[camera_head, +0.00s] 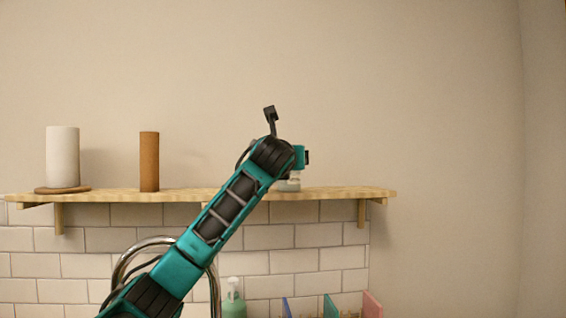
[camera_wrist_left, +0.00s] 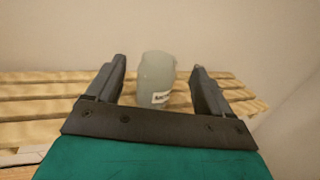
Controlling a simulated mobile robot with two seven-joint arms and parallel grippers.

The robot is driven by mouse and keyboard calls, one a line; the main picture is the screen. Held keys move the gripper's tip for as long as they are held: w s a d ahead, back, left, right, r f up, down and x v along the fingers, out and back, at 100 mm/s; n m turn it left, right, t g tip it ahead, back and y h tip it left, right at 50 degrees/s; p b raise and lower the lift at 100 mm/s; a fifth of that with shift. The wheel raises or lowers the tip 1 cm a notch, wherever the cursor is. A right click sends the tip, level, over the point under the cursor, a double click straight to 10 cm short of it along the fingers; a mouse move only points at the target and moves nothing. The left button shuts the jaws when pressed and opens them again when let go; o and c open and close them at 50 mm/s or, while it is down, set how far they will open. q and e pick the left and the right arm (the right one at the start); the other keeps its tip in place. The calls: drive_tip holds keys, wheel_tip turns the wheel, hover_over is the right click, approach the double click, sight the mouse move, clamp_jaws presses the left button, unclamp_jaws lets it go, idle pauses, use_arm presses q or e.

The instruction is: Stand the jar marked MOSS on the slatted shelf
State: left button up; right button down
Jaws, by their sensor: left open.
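A pale grey-green jar (camera_wrist_left: 157,72) stands upright on the slatted shelf (camera_wrist_left: 50,92) in the left wrist view. A white label on its lower front carries dark lettering too small to read surely. My left gripper (camera_wrist_left: 158,66) is open, with one finger on each side of the jar and a visible gap on both sides. In the head view the shelf (camera_head: 110,195) runs along the wall. Only the pale lower part of the jar (camera_head: 289,185) shows there, beside my left wrist, which hides the rest. My right gripper is in neither view.
A white cylinder (camera_head: 62,156) on a round wooden base and a brown cylinder (camera_head: 149,161) stand on the shelf's left part. Below are a curved metal tap (camera_head: 125,262), a green pump bottle (camera_head: 234,300) and coloured upright panels (camera_head: 372,304). The shelf's right end is clear.

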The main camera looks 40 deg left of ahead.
use_arm(q)
drive_tip(key=v, duration=0.6)
drive_tip(key=shift+b, duration=0.3)
drive_tip(key=shift+d, duration=0.1)
